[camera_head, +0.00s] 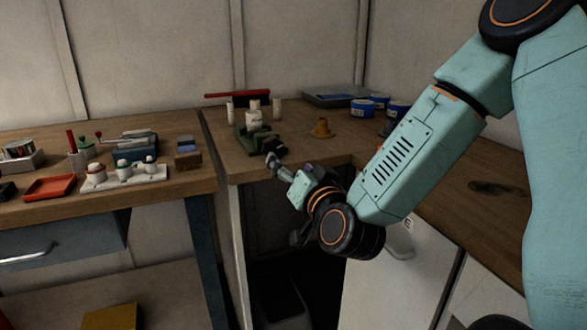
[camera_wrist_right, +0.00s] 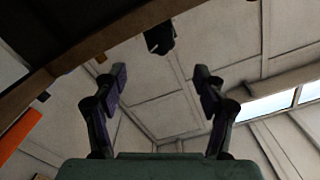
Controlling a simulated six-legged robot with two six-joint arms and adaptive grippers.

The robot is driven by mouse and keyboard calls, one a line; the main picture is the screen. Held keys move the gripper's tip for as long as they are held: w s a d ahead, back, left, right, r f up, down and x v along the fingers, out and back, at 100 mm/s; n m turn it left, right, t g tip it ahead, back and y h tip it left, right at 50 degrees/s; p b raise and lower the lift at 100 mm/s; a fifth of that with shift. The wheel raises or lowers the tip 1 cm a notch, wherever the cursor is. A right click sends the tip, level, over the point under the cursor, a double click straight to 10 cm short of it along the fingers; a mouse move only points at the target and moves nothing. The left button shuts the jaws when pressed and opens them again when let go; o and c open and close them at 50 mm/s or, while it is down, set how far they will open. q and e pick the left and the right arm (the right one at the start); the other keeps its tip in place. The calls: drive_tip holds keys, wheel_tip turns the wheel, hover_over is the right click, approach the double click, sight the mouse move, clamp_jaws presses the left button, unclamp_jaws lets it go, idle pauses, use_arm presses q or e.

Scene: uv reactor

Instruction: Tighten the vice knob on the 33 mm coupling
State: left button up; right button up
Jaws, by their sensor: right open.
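A green vice (camera_head: 243,142) stands on the wooden bench near its front left corner. A white cylindrical coupling (camera_head: 253,119) sits upright in it. A dark knob (camera_head: 273,146) sticks out of the vice toward the bench's front edge. My right gripper (camera_head: 276,165) is just below and in front of the knob, apart from it. In the right wrist view the gripper (camera_wrist_right: 160,75) has its two fingers spread and nothing between them. A dark knob-like shape (camera_wrist_right: 160,38) shows beyond the fingertips, roughly centred between them. My left gripper is not in view.
White cylinders (camera_head: 277,109) stand near the vice. An orange-brown cone-shaped piece (camera_head: 322,128) and blue tubs (camera_head: 362,107) are to its right. A separate bench at left holds a red tray (camera_head: 50,187) and a white rack (camera_head: 125,177). The bench edge (camera_wrist_right: 100,40) is close to the gripper.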

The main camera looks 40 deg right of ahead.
sight(274, 149)
drive_tip(key=shift+s+a, duration=0.1)
drive_tip(key=shift+s, duration=0.2)
drive_tip(key=shift+c, duration=0.4)
drive_tip(key=shift+f+p, duration=0.15)
drive_tip(key=shift+p, duration=0.2)
drive_tip(key=shift+c, duration=0.8)
drive_tip(key=p, duration=0.1)
drive_tip(key=f+n+p, duration=0.1)
drive_tip(key=p, duration=0.1)
drive_tip(key=shift+w+a+g+y, duration=0.1)
drive_tip(key=shift+a+g+y, duration=0.1)
drive_tip(key=shift+g+y, duration=0.15)
drive_tip(key=shift+c, duration=0.2)
drive_tip(key=shift+w+d+r+n+p, duration=0.2)
drive_tip(key=shift+w+d+n+p, duration=0.35)
drive_tip(key=shift+w+n, duration=1.3)
drive_tip(key=shift+w+d+r+n+p, duration=0.2)
drive_tip(key=shift+w+d+n+p, duration=0.35)
drive_tip(key=shift+w+n, duration=1.3)
drive_tip(key=shift+w+d+r+n+p, duration=0.2)
drive_tip(key=shift+w+d+n+p, duration=0.35)
drive_tip(key=shift+w+n, duration=1.3)
drive_tip(key=shift+w+m, duration=0.65)
